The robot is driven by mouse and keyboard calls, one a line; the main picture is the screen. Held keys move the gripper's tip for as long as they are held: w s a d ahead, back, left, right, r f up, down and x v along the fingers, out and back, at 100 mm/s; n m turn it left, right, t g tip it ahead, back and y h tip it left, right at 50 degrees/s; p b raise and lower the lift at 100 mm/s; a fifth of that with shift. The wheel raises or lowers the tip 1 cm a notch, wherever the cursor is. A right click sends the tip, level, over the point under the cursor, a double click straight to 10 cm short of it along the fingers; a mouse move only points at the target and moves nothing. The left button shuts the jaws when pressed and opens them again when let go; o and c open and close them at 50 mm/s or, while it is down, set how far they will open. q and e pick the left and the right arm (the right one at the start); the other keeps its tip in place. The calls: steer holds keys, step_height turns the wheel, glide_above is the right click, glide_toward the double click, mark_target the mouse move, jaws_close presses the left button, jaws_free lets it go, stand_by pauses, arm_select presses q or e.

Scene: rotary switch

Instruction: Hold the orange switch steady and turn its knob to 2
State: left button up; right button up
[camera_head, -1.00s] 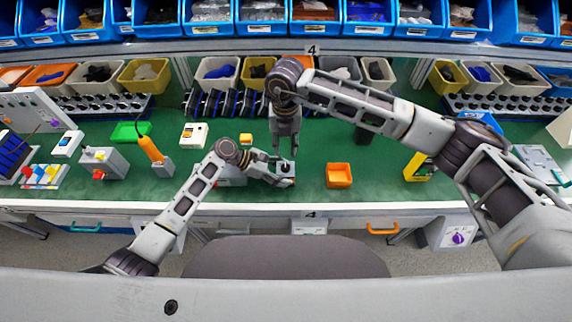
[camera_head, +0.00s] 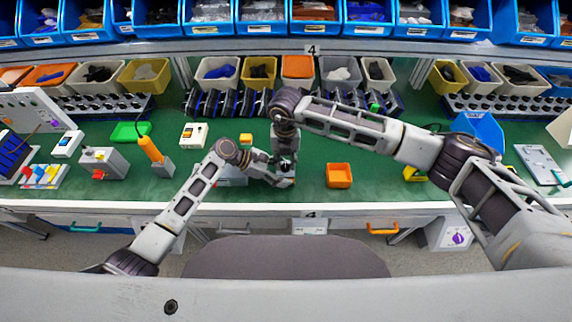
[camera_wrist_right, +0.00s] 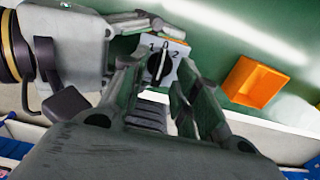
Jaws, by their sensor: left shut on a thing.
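The orange switch (camera_wrist_right: 176,42) shows in the right wrist view with a pale face marked 1, 0 and 2. Its black knob (camera_wrist_right: 156,66) sits in the middle of that face; I cannot tell its exact pointing. In the head view the switch is mostly hidden by my grippers. My left gripper (camera_head: 282,179) is shut on the switch from the left, on the green bench. My right gripper (camera_head: 287,160) points down above the switch. In the right wrist view its fingers (camera_wrist_right: 157,80) are apart, one on each side of the knob; contact is not clear.
An orange open bin (camera_head: 339,176) stands on the bench right of the switch. Rows of bins line the back. The bench's front edge is close.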

steer(key=shift+f, duration=0.55)
steer(key=shift+c, duration=0.3)
jaws_close()
